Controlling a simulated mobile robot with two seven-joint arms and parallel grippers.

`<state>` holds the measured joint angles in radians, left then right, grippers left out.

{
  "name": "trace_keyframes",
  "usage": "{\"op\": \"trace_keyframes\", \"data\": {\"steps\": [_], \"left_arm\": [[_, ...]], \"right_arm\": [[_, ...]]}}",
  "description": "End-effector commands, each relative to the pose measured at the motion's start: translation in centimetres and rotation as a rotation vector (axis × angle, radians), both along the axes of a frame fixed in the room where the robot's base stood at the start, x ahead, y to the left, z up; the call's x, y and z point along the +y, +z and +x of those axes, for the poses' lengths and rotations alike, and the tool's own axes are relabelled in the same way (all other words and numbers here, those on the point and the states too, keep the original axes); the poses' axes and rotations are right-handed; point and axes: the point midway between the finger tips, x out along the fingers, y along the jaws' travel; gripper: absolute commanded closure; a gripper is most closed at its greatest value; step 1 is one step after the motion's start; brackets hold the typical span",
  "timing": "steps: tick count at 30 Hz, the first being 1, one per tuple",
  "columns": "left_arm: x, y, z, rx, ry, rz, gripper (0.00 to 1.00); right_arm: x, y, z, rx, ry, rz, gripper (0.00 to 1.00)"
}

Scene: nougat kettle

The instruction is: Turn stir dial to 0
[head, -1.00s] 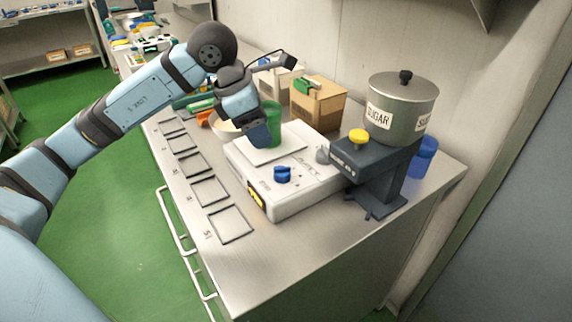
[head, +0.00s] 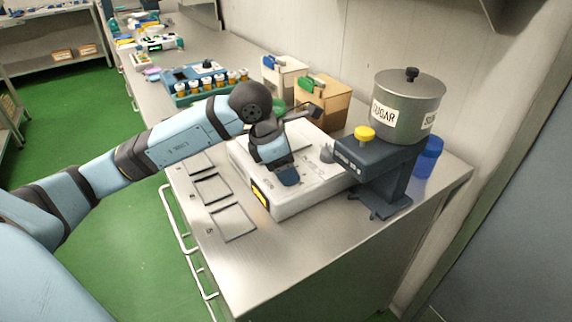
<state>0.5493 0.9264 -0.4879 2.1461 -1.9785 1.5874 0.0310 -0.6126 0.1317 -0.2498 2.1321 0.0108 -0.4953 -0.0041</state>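The stir dial is the blue knob on the sloping front of the white hot plate unit (head: 315,191). In the head view now my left gripper (head: 287,178) is right over the spot of the dial, pointing down, and hides the dial. I cannot tell whether the fingers are open or shut on it. A green vessel (head: 279,105) shows only in part behind my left wrist. My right gripper is not in view.
A dark dispenser with a sugar hopper (head: 408,103) and yellow knob (head: 365,133) stands close at the right of the unit. Boxes (head: 322,103) and a blue rack of vials (head: 205,88) stand behind. Square outlines (head: 233,222) mark the clear front left counter.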

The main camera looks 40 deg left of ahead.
Motion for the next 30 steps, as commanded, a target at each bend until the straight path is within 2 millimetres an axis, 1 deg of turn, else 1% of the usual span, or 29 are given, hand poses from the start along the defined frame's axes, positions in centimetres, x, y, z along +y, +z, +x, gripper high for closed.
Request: {"op": "trace_keyframes", "data": {"steps": [1, 2, 3, 5, 6, 12, 17, 23, 30], "left_arm": [[0.01, 0.02, -0.01, 0.000, 0.000, 0.000, 0.49], [0.01, 0.02, -0.01, 0.000, 0.000, 0.000, 0.56], [0.01, 0.02, -0.01, 0.000, 0.000, 0.000, 0.65], [0.01, 0.03, -0.01, 0.000, 0.000, 0.000, 0.79], [0.01, 0.03, -0.01, 0.000, 0.000, 0.000, 0.84], [0.01, 0.03, -0.01, 0.000, 0.009, 0.000, 0.84], [-0.01, -0.02, -0.03, -0.001, 0.049, 0.000, 0.84], [-0.01, -0.03, 0.01, -0.004, 0.168, -0.001, 0.84], [-0.03, -0.05, 0.02, -0.004, 0.383, 0.000, 0.84]], "right_arm": [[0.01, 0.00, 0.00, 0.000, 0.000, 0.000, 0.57], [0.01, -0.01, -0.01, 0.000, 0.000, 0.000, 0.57], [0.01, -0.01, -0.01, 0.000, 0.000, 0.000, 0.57], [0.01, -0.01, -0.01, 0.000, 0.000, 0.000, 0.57], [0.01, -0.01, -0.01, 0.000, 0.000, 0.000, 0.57], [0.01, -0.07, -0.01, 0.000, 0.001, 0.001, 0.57], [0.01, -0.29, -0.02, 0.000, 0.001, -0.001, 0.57], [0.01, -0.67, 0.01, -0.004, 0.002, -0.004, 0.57], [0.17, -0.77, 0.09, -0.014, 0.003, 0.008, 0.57]]}}
